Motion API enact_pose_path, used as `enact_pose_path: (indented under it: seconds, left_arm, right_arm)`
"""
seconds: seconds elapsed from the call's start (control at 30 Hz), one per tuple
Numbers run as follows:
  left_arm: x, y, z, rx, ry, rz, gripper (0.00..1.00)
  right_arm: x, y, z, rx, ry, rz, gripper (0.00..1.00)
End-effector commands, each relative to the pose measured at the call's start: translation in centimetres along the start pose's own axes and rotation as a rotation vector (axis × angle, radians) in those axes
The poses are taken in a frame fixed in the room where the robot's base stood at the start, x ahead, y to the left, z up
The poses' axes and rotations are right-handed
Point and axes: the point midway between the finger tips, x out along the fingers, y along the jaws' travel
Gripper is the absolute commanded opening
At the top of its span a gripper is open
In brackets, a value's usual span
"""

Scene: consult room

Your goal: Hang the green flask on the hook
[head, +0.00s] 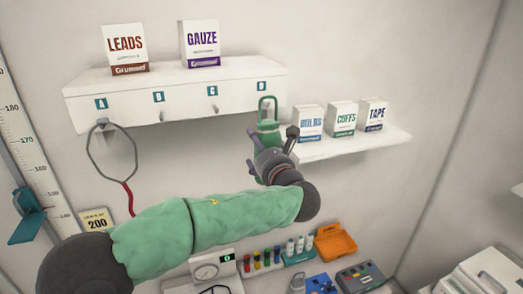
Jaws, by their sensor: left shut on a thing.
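The green flask (268,126) is upright below the right end of the white hook rail (190,99), with its green carrying loop (267,104) on top, just under label D. My left gripper (270,143) is shut on the flask from below and in front, hiding its lower part. The loop overlaps the rail front in the head view; I cannot tell whether it is around a hook or only in front of one. Bare hooks show under B (161,115) and C (214,108). The hook under D is not clearly visible. My right gripper is not in view.
A stethoscope (127,185) hangs under A. Boxes of leads (126,48) and gauze (200,43) stand on the rail's top. A lower shelf (390,138) with several boxes is close to the gripper's right. Below are an orange bin (335,242) and instruments.

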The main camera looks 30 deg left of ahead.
Motion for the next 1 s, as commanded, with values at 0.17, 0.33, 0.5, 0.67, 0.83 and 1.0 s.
enact_pose_path:
  seconds: [0.17,0.33,0.5,0.67,0.83,1.0]
  left_arm:
    - [0.9,0.1,-0.2,-0.001,0.0,0.002,0.5]
    - [1.6,0.0,-0.7,-0.001,0.0,0.002,0.5]
    - [1.9,0.0,-1.1,-0.001,-0.001,0.002,0.5]
    - [2.0,0.0,-1.2,-0.001,-0.001,0.001,0.5]
    - [2.0,0.0,-1.2,-0.001,-0.001,0.001,0.5]
    - [2.0,0.0,-1.2,-0.001,-0.001,0.001,0.5]
  right_arm:
    - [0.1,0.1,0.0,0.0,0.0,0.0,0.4]
    - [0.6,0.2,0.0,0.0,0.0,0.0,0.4]
    - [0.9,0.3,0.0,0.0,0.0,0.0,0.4]
    - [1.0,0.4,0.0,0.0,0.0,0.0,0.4]
    - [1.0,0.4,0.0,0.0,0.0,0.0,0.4]
    - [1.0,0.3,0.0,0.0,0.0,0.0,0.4]
